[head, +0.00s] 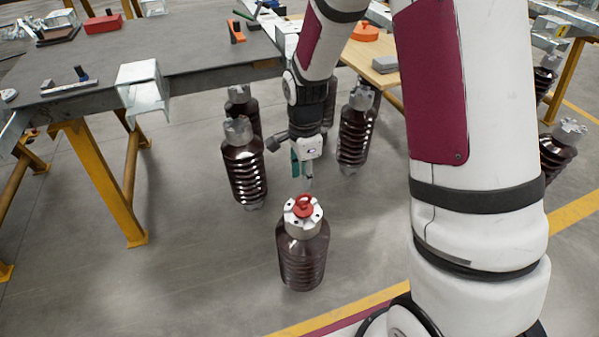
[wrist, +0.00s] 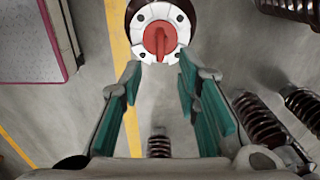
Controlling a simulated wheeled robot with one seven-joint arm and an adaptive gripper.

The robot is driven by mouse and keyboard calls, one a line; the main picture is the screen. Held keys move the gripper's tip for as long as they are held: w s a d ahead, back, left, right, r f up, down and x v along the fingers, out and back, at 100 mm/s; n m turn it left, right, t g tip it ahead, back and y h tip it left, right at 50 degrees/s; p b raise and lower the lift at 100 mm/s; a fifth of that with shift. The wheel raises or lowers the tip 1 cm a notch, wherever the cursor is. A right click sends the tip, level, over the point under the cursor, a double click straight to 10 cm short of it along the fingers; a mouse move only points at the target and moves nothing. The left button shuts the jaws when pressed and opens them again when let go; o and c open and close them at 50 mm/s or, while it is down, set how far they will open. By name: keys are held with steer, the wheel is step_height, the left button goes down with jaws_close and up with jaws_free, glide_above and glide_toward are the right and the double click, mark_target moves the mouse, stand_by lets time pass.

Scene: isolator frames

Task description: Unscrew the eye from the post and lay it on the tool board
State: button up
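The red eye (head: 303,205) sits on the metal cap of the brown ribbed post (head: 302,255), which stands upright on the floor. In the wrist view the eye (wrist: 159,41) shows from above as a red disc with a raised ridge, on the pale cap (wrist: 139,52) with dark holes. My gripper (wrist: 158,75) is open, its teal-padded fingers spread and empty, with the eye just beyond the fingertips. In the head view my gripper (head: 304,180) hangs above and behind the post, apart from the eye. The tool board (head: 352,57) seems to be the light wooden surface at the back, partly hidden by my arm.
Several other brown posts (head: 243,165) stand behind and to the right. A grey table (head: 195,60) with yellow legs is at left, with a metal bracket (head: 142,88) at its edge. An orange item (head: 365,32) and a grey block (head: 385,64) lie on the wooden surface.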

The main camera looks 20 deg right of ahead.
mark_target(303, 203)
step_height(303, 203, down, 10)
steer(key=b, duration=0.7)
steer(key=shift+f+b, duration=0.25)
steer(key=shift+b, duration=0.05)
jaws_close()
steer(key=shift+w, duration=0.1)
stand_by(0.8)
